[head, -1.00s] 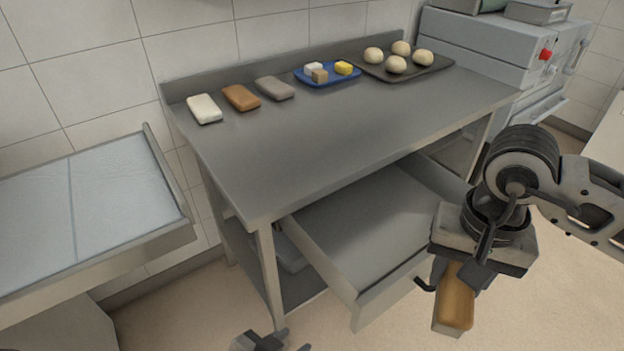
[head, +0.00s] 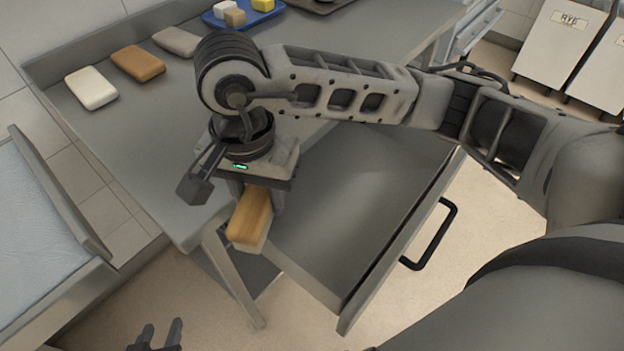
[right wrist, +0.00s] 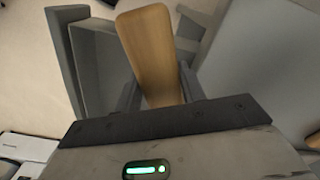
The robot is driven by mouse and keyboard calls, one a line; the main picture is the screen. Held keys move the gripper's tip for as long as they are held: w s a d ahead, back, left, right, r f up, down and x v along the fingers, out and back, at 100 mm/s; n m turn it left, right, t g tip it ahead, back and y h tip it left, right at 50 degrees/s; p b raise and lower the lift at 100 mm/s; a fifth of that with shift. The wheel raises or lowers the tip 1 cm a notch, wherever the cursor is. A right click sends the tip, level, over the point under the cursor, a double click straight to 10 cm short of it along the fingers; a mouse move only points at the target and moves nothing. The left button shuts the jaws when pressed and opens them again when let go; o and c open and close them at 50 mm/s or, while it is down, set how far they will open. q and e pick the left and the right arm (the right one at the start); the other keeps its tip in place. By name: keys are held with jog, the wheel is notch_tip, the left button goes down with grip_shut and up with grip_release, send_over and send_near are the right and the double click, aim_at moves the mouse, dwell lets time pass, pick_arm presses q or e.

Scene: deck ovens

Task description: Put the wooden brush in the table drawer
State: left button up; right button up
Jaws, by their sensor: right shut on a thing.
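The wooden brush (head: 248,218), with a tan wooden body, is held by my right gripper (head: 258,203) in the head view. In the right wrist view the brush (right wrist: 150,50) sits between the two fingers of my right gripper (right wrist: 158,88). The table drawer (head: 365,220) is pulled open and its visible floor is bare. In the head view the brush overlaps the drawer's left side, near the table leg; its height above the drawer is hard to tell. My left gripper (head: 160,335) is at the bottom edge, fingers apart and empty.
The steel table (head: 130,140) carries a white block (head: 91,88), a brown block (head: 138,63), a grey block (head: 177,41) and a blue tray (head: 270,17). The drawer's black handle (head: 437,235) faces right. Another worktop (head: 35,235) stands at left.

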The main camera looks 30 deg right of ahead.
jog(key=f+m, duration=0.1)
jog(key=s+f+m+b, duration=0.1)
jog(key=m, duration=0.1)
jog(key=shift+s+d, duration=0.15)
jog(key=shift+d, duration=0.2)
jog(key=shift+s+d+f+m, duration=0.1)
jog(key=shift+s+d+m, duration=0.05)
jog(key=shift+m, duration=0.65)
jog(key=shift+d+f+m+b, duration=0.1)
jog(key=shift+d+m+b, duration=0.15)
jog(key=shift+m+b, duration=0.05)
jog(key=w+d+f, duration=0.4)
jog(key=w+d, duration=0.1)
jog(key=d, duration=0.3)
send_near(321, 207)
jog(key=shift+s+a+f+p, duration=0.3)
jog(key=shift+s+a+p, duration=0.05)
jog(key=shift+s+a, duration=0.2)
jog(key=shift+w+d+f, duration=0.3)
jog(key=shift+f, duration=0.15)
jog(key=shift+w+d+f+p, duration=0.1)
jog(key=shift+d+f+p, duration=0.05)
jog(key=shift+f, duration=0.8)
jog(key=shift+w+d+f+p, duration=0.1)
jog(key=shift+f+p, duration=0.05)
jog(key=shift+f, duration=0.8)
